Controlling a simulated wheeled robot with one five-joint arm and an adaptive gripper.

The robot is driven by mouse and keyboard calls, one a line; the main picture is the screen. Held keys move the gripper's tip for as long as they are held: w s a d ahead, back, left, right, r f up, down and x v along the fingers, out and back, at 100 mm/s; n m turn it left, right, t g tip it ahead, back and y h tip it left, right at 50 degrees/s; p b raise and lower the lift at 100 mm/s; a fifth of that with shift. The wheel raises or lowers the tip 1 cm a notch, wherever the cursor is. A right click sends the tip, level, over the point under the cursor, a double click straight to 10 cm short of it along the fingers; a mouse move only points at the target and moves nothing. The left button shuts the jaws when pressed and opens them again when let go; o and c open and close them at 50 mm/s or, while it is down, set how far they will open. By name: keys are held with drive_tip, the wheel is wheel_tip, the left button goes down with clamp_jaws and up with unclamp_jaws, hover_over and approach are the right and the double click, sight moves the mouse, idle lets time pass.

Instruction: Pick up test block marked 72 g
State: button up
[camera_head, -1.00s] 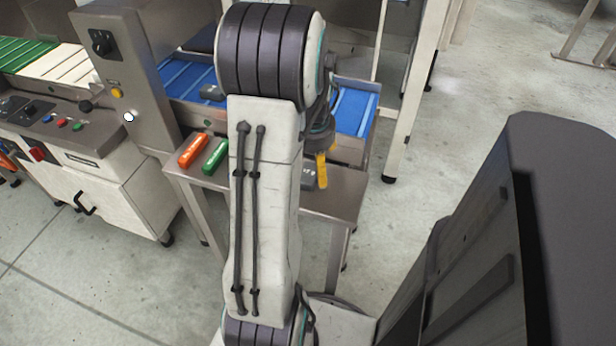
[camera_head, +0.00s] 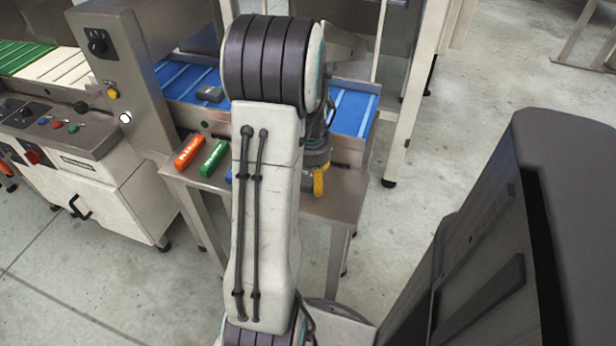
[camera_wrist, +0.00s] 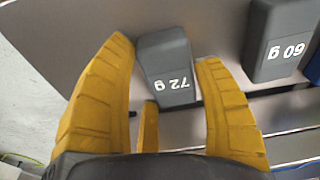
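The dark grey test block marked 72 g (camera_wrist: 168,72) stands in the wrist view between the yellow fingers of my gripper (camera_wrist: 165,50). Its label reads upside down there. The gripper is open, with one finger on each side of the block. A narrow gap shows at the left finger; the right finger is very close to the block, and I cannot tell if it touches. In the head view my gripper (camera_head: 320,180) is low over the right part of the steel table (camera_head: 340,200), and my arm hides most of what is there.
A grey block marked 60 g (camera_wrist: 280,45) stands to the right in the wrist view. An orange block (camera_head: 190,151) and a green block (camera_head: 214,158) lie on the table's left part. A dark grey object (camera_head: 210,94) rests on the blue conveyor (camera_head: 355,112) behind.

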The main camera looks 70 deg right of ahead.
drive_tip(key=c, duration=0.7)
drive_tip(key=shift+r, duration=0.25)
